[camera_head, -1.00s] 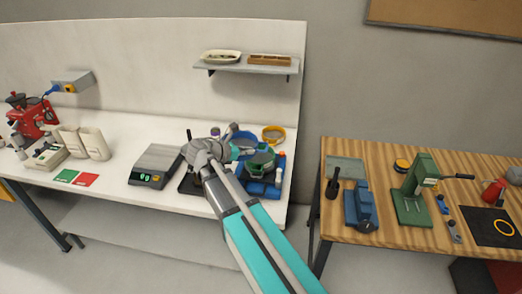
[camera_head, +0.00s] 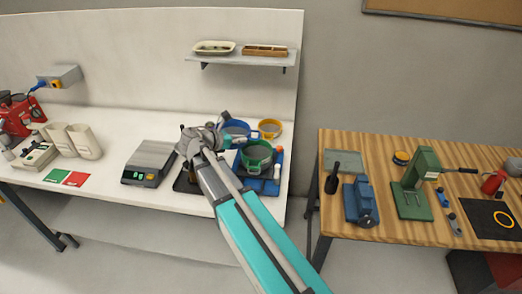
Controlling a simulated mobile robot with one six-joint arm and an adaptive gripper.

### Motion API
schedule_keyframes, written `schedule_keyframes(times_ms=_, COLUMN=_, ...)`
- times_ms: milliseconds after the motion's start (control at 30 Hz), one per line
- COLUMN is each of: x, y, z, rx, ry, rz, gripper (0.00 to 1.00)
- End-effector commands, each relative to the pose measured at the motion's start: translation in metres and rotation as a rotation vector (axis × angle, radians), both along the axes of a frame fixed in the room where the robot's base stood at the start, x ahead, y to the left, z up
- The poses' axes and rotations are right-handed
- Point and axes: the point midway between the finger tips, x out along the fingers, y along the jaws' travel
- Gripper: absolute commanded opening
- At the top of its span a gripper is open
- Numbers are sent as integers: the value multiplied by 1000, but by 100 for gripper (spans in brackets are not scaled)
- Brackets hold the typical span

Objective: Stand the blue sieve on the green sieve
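The green sieve (camera_head: 257,154) sits on the blue sieve-shaker stand (camera_head: 262,185) at the right end of the white bench. The blue sieve (camera_head: 237,127) is just behind and left of it, apart from the green sieve's top. My gripper (camera_head: 225,136) is at the left side of the blue sieve, at the end of my grey and teal arm. Its fingertips are small and partly hidden by my wrist, so I cannot tell whether they touch the blue sieve or how far they are open.
A yellow sieve (camera_head: 270,128) stands right of the blue one. A scale (camera_head: 148,163) stands left of my wrist. A wall shelf (camera_head: 240,58) holds two trays above. The wooden table (camera_head: 300,255) to the right carries a green press (camera_head: 412,185).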

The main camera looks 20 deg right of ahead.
Motion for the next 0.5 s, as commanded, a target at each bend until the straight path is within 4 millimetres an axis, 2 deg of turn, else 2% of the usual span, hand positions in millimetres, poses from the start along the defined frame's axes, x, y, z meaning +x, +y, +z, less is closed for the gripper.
schedule_keyframes(times_ms=500, x=35, y=-77, z=-40, rx=-1, ry=0, rz=-4, gripper=0)
